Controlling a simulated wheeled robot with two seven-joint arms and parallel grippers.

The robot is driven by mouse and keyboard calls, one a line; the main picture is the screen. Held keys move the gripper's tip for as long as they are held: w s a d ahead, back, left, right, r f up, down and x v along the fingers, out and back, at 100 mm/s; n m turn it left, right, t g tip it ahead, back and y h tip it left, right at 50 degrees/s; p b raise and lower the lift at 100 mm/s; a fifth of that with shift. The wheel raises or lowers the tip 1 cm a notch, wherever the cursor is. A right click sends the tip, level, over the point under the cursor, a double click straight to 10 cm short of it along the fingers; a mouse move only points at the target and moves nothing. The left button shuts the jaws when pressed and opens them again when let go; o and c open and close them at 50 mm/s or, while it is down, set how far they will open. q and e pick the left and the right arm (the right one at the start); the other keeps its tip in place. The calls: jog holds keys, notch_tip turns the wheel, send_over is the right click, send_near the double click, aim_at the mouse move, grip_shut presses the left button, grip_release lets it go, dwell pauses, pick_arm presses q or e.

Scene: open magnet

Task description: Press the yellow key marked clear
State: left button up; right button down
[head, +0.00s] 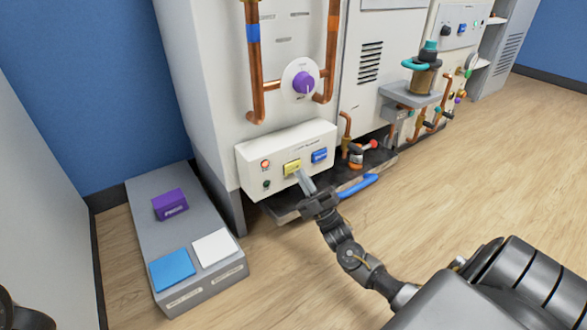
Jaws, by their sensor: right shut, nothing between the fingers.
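The yellow key (292,168) sits on the front of a white control box (250,159) on the cabinet, left of a blue key (320,156). My right gripper (306,184) is shut and empty, with its fingertips just below and right of the yellow key. I cannot tell whether the fingertips touch the key. The key's marking is too small to read. A red lamp (265,164) and a dark green lamp (267,184) are on the box's left side. My left gripper is not in view.
A grey bench (200,264) at left bears a purple block (170,205), a blue pad (172,270) and a white pad (214,248). A purple knob (303,83) and copper pipes (255,75) are above the box. Wooden floor (460,190) is clear at right.

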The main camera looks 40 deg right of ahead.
jog(key=shift+w, duration=0.15)
jog(key=shift+w, duration=0.25)
jog(key=shift+w, duration=0.45)
dwell(0.6)
jog(key=shift+s, duration=0.15)
jog(key=shift+s+p, duration=0.45)
jog(key=shift+s, duration=0.3)
